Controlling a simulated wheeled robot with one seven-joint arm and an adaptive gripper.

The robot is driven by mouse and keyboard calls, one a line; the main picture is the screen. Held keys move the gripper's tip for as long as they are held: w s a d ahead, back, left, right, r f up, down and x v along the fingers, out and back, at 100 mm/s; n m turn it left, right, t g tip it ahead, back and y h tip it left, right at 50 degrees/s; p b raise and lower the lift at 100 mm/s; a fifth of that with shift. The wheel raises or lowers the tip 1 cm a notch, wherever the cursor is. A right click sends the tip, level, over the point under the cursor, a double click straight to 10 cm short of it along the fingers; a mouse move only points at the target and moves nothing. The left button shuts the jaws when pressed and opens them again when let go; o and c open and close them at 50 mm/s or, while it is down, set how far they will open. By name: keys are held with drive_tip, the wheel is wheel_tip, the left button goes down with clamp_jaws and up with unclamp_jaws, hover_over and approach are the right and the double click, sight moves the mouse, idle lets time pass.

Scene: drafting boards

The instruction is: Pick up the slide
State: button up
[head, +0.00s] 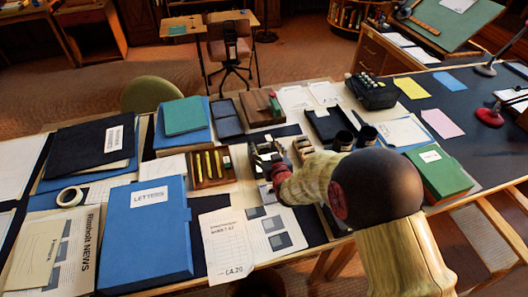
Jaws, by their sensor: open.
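My gripper (264,160) is over the middle of the crowded desk, dark and small in the head view, partly hidden by my own wrist and arm. It is open, and I see nothing held in it. I cannot make out the slide for certain. A white sheet with several grey squares (277,232) lies just in front of my gripper. Small pale items lie close around the gripper, too small to identify. My arm hides part of the desk to the right of the gripper.
A wooden tray with yellow pencils (211,182) lies left of my gripper. A blue LETTERS box (146,232) is at front left. A green box (438,176) is at far right. Little of the desk is bare.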

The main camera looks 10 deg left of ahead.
drive_tip(key=shift+w+a, duration=0.15)
drive_tip(key=shift+w, duration=0.2)
drive_tip(key=shift+c, duration=0.7)
drive_tip(key=c, duration=0.7)
drive_tip(key=shift+c, duration=0.3)
